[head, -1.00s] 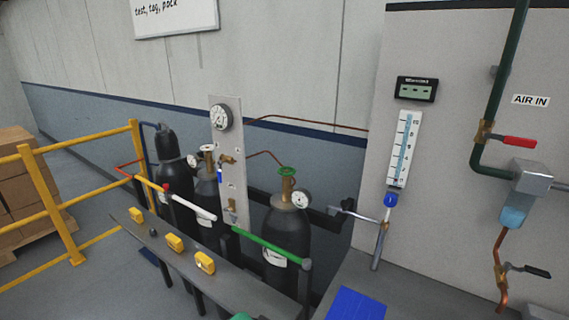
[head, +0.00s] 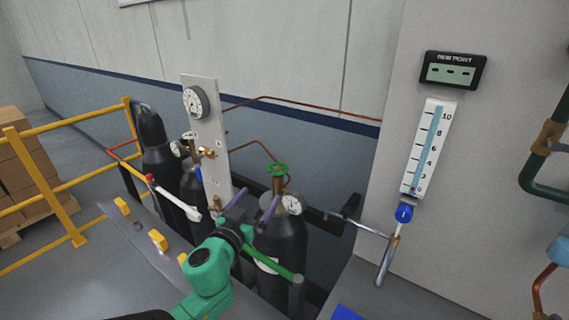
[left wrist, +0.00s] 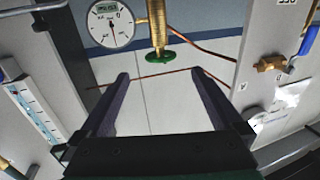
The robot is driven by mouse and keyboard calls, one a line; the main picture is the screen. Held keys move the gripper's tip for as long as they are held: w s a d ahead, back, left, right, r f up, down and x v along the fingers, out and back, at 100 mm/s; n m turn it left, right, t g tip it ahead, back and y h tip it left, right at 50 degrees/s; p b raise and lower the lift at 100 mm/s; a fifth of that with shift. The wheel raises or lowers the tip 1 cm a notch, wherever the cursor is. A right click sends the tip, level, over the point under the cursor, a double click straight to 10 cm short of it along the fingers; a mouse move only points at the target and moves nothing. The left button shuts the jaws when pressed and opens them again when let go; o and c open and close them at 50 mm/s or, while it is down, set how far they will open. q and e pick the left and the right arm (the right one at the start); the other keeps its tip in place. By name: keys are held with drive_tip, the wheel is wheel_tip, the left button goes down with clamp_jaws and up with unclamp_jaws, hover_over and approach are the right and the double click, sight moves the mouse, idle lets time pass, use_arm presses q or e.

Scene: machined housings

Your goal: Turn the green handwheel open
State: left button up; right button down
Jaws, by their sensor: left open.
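The green handwheel (head: 277,169) sits on top of the brass valve (head: 279,184) of a dark gas cylinder (head: 283,238). It also shows in the left wrist view (left wrist: 166,57), where the picture appears upside down. My left gripper (head: 252,204) is open and empty, in front of and below the handwheel in the head view. In the left wrist view its two fingers (left wrist: 160,75) point towards the handwheel, which lies between their lines and apart from both tips. My right gripper is in neither view.
A round gauge (head: 292,204) is beside the valve. A grey panel (head: 209,135) with a gauge and brass fittings stands to the left, near more dark cylinders (head: 156,160). A green bar (head: 276,267) crosses in front. A yellow railing (head: 60,195) is at the left.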

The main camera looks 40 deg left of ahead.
sight(273, 173)
use_arm(q)
drive_tip(key=p+x, duration=0.1)
drive_tip(key=x, duration=0.2)
drive_tip(key=r+p+x, duration=0.1)
drive_tip(key=x, duration=0.2)
drive_tip(key=p+x, duration=0.1)
drive_tip(key=x, duration=0.3)
drive_tip(key=shift+r, duration=0.25)
drive_tip(key=shift+x, duration=1.2)
drive_tip(key=shift+s+d, duration=0.1)
drive_tip(key=shift+s, duration=0.2)
drive_tip(key=shift+f, duration=0.1)
drive_tip(key=c, duration=1.2)
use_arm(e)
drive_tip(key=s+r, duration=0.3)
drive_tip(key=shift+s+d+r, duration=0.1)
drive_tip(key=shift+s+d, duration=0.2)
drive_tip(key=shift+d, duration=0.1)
